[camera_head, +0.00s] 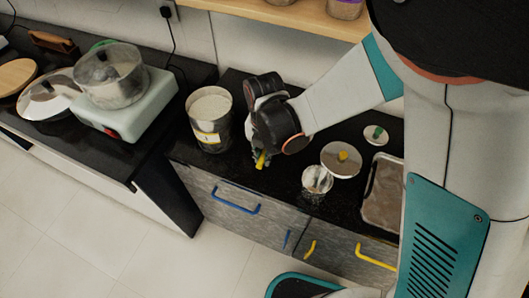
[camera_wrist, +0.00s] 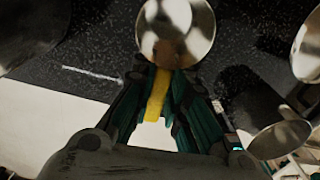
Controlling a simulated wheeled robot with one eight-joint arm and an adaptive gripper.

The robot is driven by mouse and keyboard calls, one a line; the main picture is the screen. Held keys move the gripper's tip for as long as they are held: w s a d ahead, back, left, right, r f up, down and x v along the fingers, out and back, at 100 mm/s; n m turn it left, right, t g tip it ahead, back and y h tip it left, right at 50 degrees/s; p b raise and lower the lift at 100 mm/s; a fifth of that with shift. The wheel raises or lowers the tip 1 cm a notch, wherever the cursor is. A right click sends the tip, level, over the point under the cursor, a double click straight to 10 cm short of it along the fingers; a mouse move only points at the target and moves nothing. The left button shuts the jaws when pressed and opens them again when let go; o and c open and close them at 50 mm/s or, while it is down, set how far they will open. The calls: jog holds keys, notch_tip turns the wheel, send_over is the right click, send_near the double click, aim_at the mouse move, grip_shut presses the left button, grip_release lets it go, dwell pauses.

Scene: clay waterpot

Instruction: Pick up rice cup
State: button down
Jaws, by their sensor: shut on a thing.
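The rice cup is a round, shiny metal cup (camera_wrist: 176,30) with a flat yellow handle (camera_wrist: 157,98) in the wrist view. My gripper (camera_wrist: 163,78) is shut on the yellow handle, with a dark green finger on each side of it. In the head view, my gripper (camera_head: 262,156) is over the dark counter, just right of the rice canister (camera_head: 210,132). A yellow end of the handle (camera_head: 261,160) shows below it there. The metal bowl of the cup is hidden behind my gripper in that view. I cannot tell its exact height above the counter.
Right of my gripper are a small metal cup (camera_head: 317,180), a lid with a yellow knob (camera_head: 340,160), a green-knobbed lid (camera_head: 376,135) and a tray (camera_head: 382,195). A pot (camera_head: 112,82) stands on a cooker at left. A wooden shelf (camera_head: 300,16) is behind.

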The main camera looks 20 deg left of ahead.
aim_at(264, 152)
notch_tip(264, 152, up, 19)
jog(key=p, duration=1.1)
jog(key=shift+f, duration=0.2)
